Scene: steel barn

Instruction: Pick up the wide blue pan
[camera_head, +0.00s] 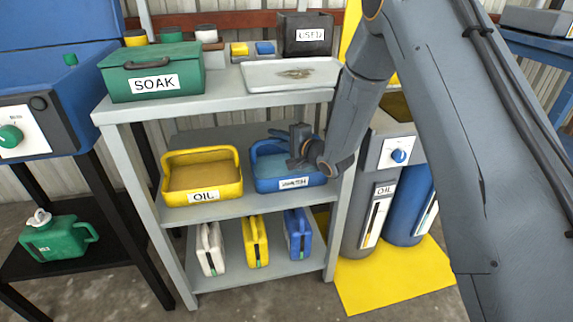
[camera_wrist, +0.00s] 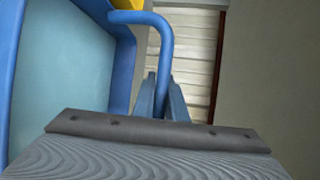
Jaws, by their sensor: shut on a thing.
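The wide blue pan (camera_head: 258,180) sits on the middle shelf of the grey rack, right of the yellow pan. It has a white label on its front and a raised handle. My gripper (camera_head: 298,158) is at the pan's right side, shut on its handle. In the wrist view the blue handle (camera_wrist: 166,45) curves down to between my gripper's fingers (camera_wrist: 165,100). The pan's pale blue inside (camera_wrist: 60,70) shows at the left of that view. My wrist hides part of the pan's right end in the head view.
The yellow OIL pan (camera_head: 203,198) stands close on the left. The upper shelf (camera_head: 225,95), holding a green SOAK box (camera_head: 152,72) and a pale tray (camera_head: 290,88), is overhead. Several jugs (camera_head: 256,241) stand below. The rack's right post (camera_head: 340,215) is near my wrist.

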